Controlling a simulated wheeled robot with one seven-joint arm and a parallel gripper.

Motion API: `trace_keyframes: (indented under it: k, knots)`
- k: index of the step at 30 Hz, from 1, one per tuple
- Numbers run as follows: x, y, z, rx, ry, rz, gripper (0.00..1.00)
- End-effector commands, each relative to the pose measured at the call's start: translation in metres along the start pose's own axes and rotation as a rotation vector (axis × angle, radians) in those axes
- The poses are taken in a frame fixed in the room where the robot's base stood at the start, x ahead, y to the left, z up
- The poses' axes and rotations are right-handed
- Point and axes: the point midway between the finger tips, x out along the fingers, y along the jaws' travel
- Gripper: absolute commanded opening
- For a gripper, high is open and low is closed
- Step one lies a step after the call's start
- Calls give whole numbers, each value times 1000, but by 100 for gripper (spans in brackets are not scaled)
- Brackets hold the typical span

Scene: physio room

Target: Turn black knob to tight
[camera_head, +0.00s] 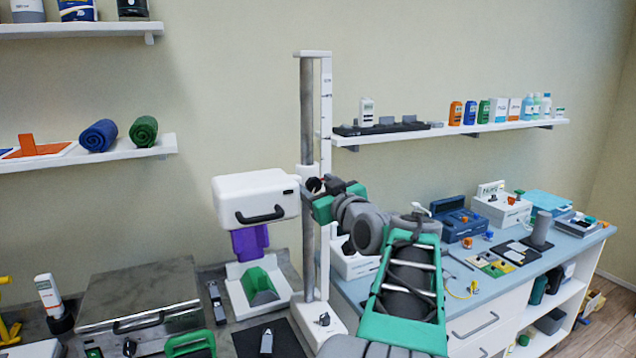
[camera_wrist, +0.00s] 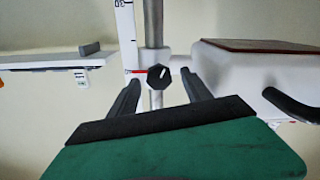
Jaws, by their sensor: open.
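The black knob (camera_wrist: 158,77) is on the pole stand, with a white pointer mark aimed up and to the right. It shows in the head view (camera_head: 314,184), small and partly hidden by my gripper (camera_head: 328,184). In the wrist view my open fingers (camera_wrist: 161,76) stand one on each side of the knob, with gaps visible on both sides. I cannot tell how deep the knob sits between the fingertips. A metal pole (camera_head: 308,130) and white scale (camera_head: 326,110) rise at the knob. I can read no "tight" label.
A white device head with a black handle (camera_head: 255,200) hangs just left of the knob, close to my gripper. Another black knob (camera_head: 324,319) is on the white stand base. The blue counter (camera_head: 568,235) at right is crowded. The wall above is clear.

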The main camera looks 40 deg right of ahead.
Motion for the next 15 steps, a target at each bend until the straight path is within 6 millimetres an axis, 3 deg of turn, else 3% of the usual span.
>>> trace_keyframes:
  k: [6,15]
  knots:
    - [0,0,1,0,-1,1,56]
    - [0,1,1,0,-1,2,31]
